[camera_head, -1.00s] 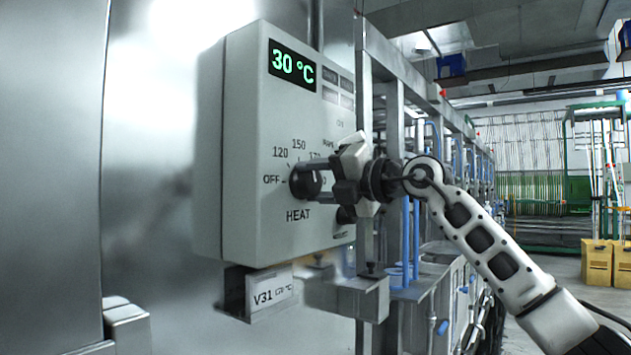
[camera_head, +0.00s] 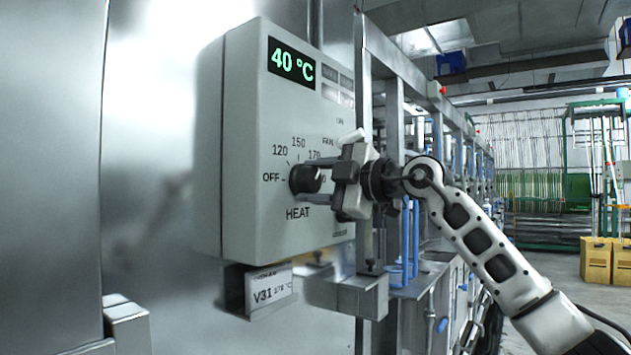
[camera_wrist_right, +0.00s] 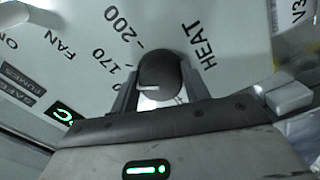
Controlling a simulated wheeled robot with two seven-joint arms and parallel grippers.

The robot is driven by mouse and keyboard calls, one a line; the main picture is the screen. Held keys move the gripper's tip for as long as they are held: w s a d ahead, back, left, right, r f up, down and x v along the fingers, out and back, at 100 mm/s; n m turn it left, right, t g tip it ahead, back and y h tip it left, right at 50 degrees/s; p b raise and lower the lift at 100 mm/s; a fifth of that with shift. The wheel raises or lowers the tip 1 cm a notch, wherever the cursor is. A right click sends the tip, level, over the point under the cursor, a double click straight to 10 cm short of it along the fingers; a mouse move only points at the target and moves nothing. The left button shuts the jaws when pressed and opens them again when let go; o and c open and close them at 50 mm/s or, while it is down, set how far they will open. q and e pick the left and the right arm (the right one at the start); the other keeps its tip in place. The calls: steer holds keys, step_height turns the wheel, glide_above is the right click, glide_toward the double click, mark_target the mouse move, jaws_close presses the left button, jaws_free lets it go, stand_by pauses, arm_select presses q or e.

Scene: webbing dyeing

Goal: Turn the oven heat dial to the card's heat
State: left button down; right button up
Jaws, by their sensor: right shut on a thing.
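The round black heat dial (camera_head: 304,180) is on the front of the grey oven control box (camera_head: 245,130), above the word HEAT. My right gripper (camera_head: 311,180) is shut on the dial, one finger on each side. In the right wrist view the dial (camera_wrist_right: 160,72) sits between the fingers. The green display (camera_head: 291,65) reads 40 °C. The card (camera_head: 270,288) below the box reads V31, with a small temperature too blurred to read surely. My left gripper is not in view.
A metal post (camera_head: 364,130) stands just right of the box, close to my right wrist. A metal bracket (camera_head: 360,293) juts out below. Blue pipes and a row of machines run back on the right. Yellow boxes (camera_head: 596,261) stand far right.

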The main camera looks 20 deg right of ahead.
steer(key=shift+m, duration=1.1)
steer(key=shift+f, duration=0.1)
steer(key=o, duration=1)
arm_select(q)
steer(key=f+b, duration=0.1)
steer(key=b, duration=0.2)
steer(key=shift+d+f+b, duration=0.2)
steer(key=shift+b, duration=0.15)
arm_select(e)
steer(key=v, duration=1.6)
